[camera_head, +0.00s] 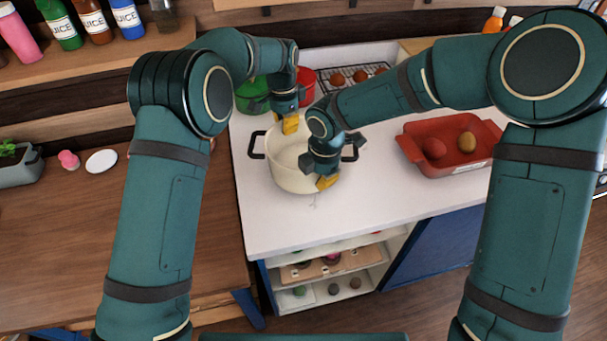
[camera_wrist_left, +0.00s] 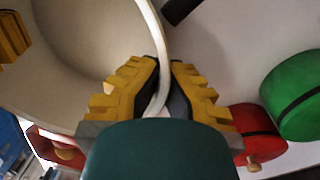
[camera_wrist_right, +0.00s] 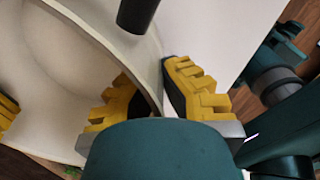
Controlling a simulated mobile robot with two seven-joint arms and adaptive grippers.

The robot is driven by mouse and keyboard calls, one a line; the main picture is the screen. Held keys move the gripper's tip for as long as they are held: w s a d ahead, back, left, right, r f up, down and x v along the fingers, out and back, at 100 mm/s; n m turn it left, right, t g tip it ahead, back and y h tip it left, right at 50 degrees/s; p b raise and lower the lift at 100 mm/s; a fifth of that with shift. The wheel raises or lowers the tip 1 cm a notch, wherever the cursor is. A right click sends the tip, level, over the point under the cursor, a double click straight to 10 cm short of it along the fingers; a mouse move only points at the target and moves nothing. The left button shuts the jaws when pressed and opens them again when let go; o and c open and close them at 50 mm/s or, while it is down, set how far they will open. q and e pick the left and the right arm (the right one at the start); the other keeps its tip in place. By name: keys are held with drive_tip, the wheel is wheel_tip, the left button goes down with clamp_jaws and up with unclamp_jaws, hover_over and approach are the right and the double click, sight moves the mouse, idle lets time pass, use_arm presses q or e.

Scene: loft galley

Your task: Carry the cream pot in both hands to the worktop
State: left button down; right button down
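The cream pot (camera_head: 284,173), round with dark side handles, is at the front left of the white counter (camera_head: 400,200). It looks upright; whether its base touches the counter is hard to tell. My left gripper (camera_head: 291,124) is at its far rim, with yellow fingers inside and outside the wall. In the left wrist view the fingers close tightly around the pot's rim (camera_wrist_left: 160,40). My right gripper (camera_head: 326,181) is at the near right rim. The pot looks empty.
A red baking dish (camera_head: 460,165) with two round items stands to the right. Green (camera_head: 252,95) and red (camera_head: 306,85) pots stand behind, near a rack of brown items (camera_head: 350,76).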

use_arm(q)
drive_tip(key=shift+f+b, duration=0.55)
drive_tip(key=shift+f, duration=0.15)
use_arm(e)
drive_tip(key=shift+f, duration=0.7)
use_arm(q)
drive_tip(key=c, duration=1.1)
unclamp_jaws()
drive_tip(key=shift+c, duration=0.2)
use_arm(e)
drive_tip(key=c, duration=1.1)
unclamp_jaws()
drive_tip(key=shift+c, duration=0.2)
use_arm(q)
drive_tip(key=shift+r, duration=0.15)
use_arm(e)
drive_tip(key=shift+r, duration=0.1)
use_arm(q)
wheel_tip(320, 180, up, 12)
drive_tip(key=shift+w+a, duration=0.2)
drive_tip(key=shift+w, duration=0.05)
use_arm(e)
wheel_tip(320, 180, up, 12)
drive_tip(key=shift+s+d, duration=0.2)
drive_tip(key=shift+s, duration=0.15)
